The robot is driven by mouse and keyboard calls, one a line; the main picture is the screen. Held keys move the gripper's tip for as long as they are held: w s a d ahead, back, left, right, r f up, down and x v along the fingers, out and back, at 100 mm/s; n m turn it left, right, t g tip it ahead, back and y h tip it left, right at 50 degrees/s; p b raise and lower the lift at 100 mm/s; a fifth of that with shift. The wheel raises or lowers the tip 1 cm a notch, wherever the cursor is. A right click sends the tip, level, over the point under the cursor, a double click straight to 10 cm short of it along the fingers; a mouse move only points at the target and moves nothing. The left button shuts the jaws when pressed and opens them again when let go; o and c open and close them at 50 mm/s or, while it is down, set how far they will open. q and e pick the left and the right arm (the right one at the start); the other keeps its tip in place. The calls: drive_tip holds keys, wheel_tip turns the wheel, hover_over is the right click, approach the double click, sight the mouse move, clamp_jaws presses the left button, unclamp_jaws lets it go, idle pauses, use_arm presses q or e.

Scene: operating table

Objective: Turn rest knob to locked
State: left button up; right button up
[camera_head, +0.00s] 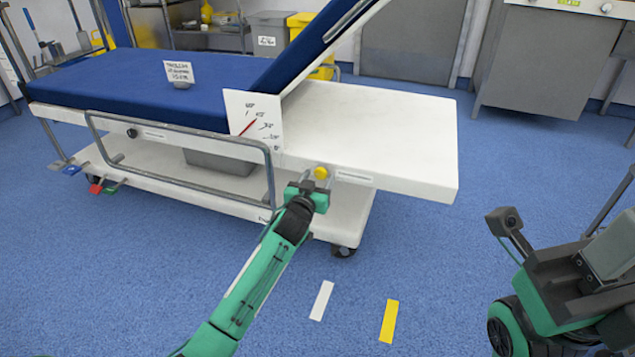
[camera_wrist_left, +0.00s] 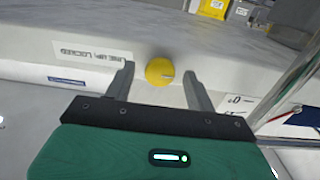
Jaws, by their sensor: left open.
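The yellow rest knob (camera_head: 321,172) sits on the side edge of the white operating table (camera_head: 375,130), below the raised backrest. In the left wrist view the round yellow knob (camera_wrist_left: 159,71) has a short pale line on it and lies between the two fingers. My left gripper (camera_head: 309,181) is open around the knob's position in the head view; its fingers (camera_wrist_left: 160,88) show apart on both sides in the wrist view. Contact cannot be told. A label reading "LOCKED" (camera_wrist_left: 92,51) is beside the knob.
A metal side rail (camera_head: 190,185) runs along the table left of the knob. An angle dial card (camera_head: 254,118) with a red pointer stands above it. White and yellow floor strips (camera_head: 389,321) lie on open blue floor.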

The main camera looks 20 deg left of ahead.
use_arm(q)
drive_tip(key=c, duration=1)
drive_tip(key=shift+o, duration=0.2)
